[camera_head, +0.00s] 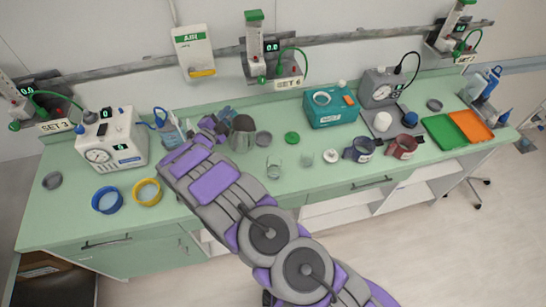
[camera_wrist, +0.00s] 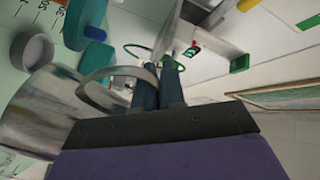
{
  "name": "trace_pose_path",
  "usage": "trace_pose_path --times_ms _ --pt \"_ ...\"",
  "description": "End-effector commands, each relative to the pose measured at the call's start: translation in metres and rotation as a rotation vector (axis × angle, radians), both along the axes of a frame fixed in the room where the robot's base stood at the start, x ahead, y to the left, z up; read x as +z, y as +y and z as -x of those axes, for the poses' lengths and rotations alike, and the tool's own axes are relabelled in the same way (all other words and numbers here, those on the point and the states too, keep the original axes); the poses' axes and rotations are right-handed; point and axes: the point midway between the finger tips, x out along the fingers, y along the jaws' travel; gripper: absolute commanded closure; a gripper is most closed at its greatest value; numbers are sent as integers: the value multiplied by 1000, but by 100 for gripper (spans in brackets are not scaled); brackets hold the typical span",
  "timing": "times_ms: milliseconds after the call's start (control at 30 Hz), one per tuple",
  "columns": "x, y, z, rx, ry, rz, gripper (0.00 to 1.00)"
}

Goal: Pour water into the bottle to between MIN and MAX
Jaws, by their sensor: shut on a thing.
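A metal jug (camera_head: 242,134) is above or on the green counter, left of the middle in the head view. It also shows large at the left of the wrist view (camera_wrist: 40,112). My gripper (camera_head: 218,125) is at its left side, and in the wrist view its two dark fingers (camera_wrist: 160,85) are shut on the jug's curved handle. The water inside is hidden. Two small clear vessels (camera_head: 274,168) (camera_head: 307,158) stand on the counter right of the jug. I cannot read MIN or MAX marks or a water level on them.
A green lid (camera_head: 291,138) and a grey cup (camera_head: 263,138) are near the jug. A white gauge unit (camera_head: 110,138) stands left, a teal box (camera_head: 331,107) right. Blue (camera_head: 107,200) and yellow (camera_head: 146,192) rings lie front left. A wall flowmeter (camera_head: 257,50) hangs behind.

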Motion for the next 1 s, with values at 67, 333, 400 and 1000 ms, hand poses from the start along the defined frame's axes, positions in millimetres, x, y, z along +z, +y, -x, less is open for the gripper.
trace_pose_path --times_ms 67,333,400,1000 --pt "14 4 -2 1 9 22 100" --pt "31 13 -7 0 67 136 100" --pt "32 14 -8 -2 78 156 100" --pt "34 16 -9 -3 93 186 100"
